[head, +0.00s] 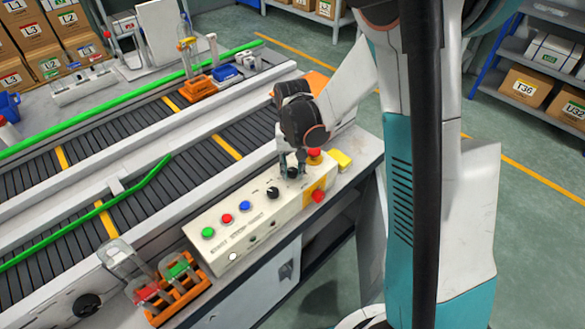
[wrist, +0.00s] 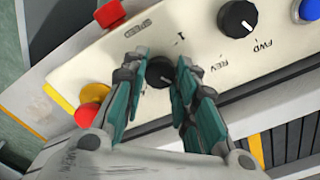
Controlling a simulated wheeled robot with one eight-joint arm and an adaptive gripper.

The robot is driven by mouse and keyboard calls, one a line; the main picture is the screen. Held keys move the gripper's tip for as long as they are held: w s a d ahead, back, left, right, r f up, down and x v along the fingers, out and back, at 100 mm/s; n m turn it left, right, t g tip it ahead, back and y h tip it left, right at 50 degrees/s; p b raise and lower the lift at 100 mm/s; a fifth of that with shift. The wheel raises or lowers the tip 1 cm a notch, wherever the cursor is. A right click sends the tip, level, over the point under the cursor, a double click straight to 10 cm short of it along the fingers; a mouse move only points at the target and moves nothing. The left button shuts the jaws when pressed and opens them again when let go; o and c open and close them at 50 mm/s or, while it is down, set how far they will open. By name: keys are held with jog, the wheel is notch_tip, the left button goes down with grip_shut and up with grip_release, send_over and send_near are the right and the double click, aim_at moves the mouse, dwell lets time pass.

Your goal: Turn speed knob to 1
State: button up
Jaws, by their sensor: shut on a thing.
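The speed knob (wrist: 159,73) is a small black dial on the cream control panel (wrist: 95,62). Its label and a "1" mark are printed beside it in the wrist view. My gripper (wrist: 160,85) points down at the panel, with its teal fingers on both sides of the knob, shut on it. In the head view my gripper (head: 292,165) is at the right part of the panel and partly hides the knob (head: 292,173). I cannot read the knob's pointer setting.
A second black knob (wrist: 238,18), marked FWD and REV, and a blue button (wrist: 309,10) are on the same panel. Close to the fingers is a red emergency button (wrist: 91,97) on a yellow base. Green (head: 208,232) and red (head: 227,218) buttons sit farther left. Conveyors (head: 130,150) run behind.

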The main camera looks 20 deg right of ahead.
aim_at(293, 171)
jog(key=n, duration=0.4)
jog(key=shift+n, duration=0.3)
jog(key=n+b, duration=0.1)
jog(key=n, duration=0.3)
jog(key=shift+n, duration=0.3)
jog(key=n, duration=0.4)
jog(key=shift+n, duration=1.9)
jog(key=o, duration=1.1)
notch_tip(293, 171, up, 12)
